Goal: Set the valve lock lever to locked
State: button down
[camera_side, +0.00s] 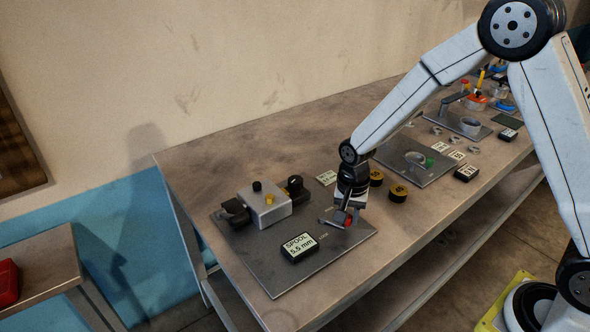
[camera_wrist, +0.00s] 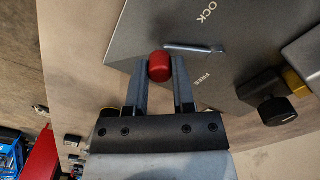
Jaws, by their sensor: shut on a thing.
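The valve lock lever has a thin grey bar (camera_wrist: 192,48) and a red knob (camera_wrist: 160,66) at its end. In the wrist view the bar lies between a partly visible "OCK" label above and a "FREE" label below. My gripper (camera_wrist: 160,70) is shut on the red knob, one finger on each side. In the side view my gripper (camera_side: 346,220) reaches down to the right part of the dark metal plate (camera_side: 290,275). The red knob shows there too (camera_side: 348,223), partly hidden by the fingers.
A grey valve block (camera_side: 264,207) with black end fittings stands at the plate's back. A "SPOOL 5.5 mm" block (camera_side: 299,248) sits on the plate's front. A second plate (camera_side: 440,165) lies farther right.

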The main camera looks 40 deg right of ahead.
jog(key=shift+s+a+m, duration=0.15)
jog(key=shift+a+m, duration=0.4)
jog(key=shift+m, duration=0.45)
jog(key=shift+s+a+m, duration=0.1)
jog(key=shift+a+m, duration=0.4)
jog(key=shift+m, duration=0.5)
jog(key=shift+c, duration=2.3)
grip_release()
jog(key=shift+r, duration=0.15)
notch_tip(320, 180, up, 8)
jog(key=shift+f, duration=0.2)
jog(key=shift+s, duration=0.1)
